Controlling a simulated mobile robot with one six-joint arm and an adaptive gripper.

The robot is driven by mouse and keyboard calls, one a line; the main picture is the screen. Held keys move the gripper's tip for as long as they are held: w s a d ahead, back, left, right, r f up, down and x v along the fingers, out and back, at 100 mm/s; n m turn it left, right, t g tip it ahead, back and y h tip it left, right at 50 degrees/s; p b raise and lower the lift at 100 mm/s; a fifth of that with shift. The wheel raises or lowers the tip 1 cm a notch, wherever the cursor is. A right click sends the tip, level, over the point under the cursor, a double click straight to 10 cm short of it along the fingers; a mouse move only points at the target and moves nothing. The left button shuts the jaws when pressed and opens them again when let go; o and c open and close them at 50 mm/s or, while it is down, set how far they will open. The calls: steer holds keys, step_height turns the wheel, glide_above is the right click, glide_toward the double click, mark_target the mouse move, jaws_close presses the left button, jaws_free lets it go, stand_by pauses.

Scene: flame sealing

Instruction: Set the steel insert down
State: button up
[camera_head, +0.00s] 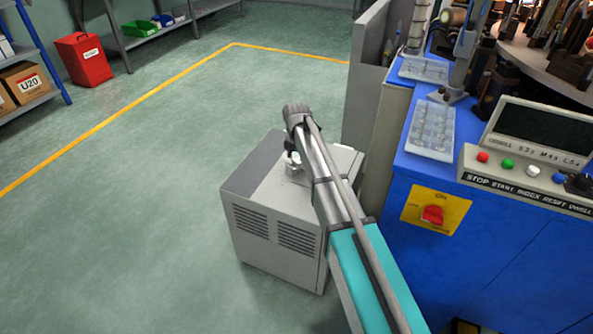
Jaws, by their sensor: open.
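My arm reaches from the bottom edge up to the middle of the view, over a grey vented cabinet (283,235). My gripper (291,151) is a small dark shape at the arm's far end, just above the cabinet top and mostly hidden by my own arm. It is open. A small pale shape (293,172) shows beside the arm at the cabinet top, too small and covered to name. I cannot make out the steel insert.
A blue machine (440,185) with a control panel (530,175) stands close on the right. Clear trays (432,130) lie on its edge. A grey panel (365,90) rises behind the cabinet. A red bin (83,58) and shelves stand far left. The floor left is clear.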

steer(key=shift+f+b, duration=1)
steer(key=shift+f, duration=0.3)
jaws_close()
